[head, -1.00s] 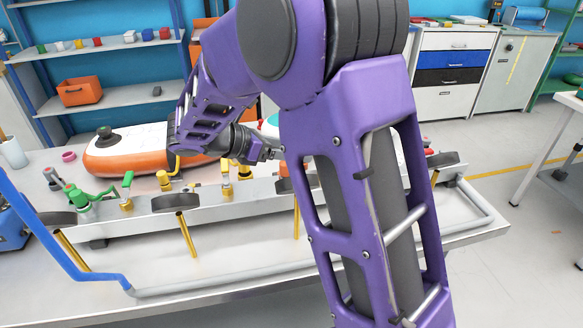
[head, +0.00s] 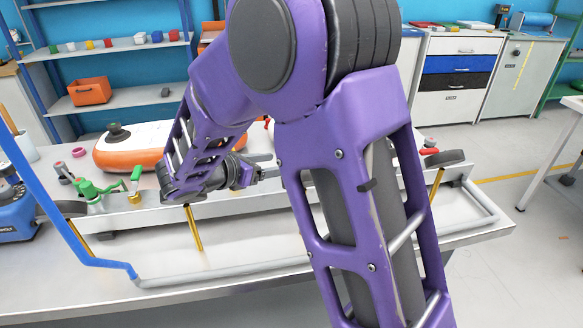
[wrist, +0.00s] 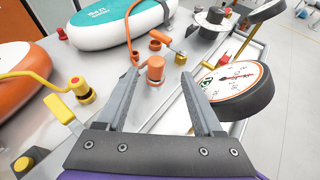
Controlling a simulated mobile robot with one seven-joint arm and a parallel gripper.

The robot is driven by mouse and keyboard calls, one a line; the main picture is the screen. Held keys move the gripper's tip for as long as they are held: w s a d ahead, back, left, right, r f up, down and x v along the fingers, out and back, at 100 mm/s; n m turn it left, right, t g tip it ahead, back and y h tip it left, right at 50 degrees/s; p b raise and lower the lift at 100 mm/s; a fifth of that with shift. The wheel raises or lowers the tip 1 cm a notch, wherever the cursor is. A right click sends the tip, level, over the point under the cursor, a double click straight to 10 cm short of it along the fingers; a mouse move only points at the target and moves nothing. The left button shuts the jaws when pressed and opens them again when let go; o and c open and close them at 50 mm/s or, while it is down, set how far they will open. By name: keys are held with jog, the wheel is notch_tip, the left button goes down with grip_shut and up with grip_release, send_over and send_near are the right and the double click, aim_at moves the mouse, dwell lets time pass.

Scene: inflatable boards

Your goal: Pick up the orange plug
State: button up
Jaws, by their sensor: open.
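The orange plug (wrist: 155,69) is a short upright cylinder on the grey surface in the wrist view. It shows between the tips of my gripper's fingers (wrist: 159,76), with space on both sides. My gripper is open and empty, and I cannot tell how far beyond the tips the plug stands. In the head view my gripper (head: 266,165) is over the metal bench, partly behind my arm. My arm hides the plug there.
A round gauge (wrist: 234,84) is close to the right finger. An orange-handled valve (wrist: 176,48) lies just beyond the plug. White-and-teal (wrist: 105,25) and orange-and-white (head: 130,147) inflatable boards lie behind.

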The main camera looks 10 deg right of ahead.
jog(key=b+x, duration=0.1)
jog(key=x, duration=0.6)
jog(key=shift+w+f, duration=0.25)
jog(key=shift+w, duration=0.05)
grip_shut()
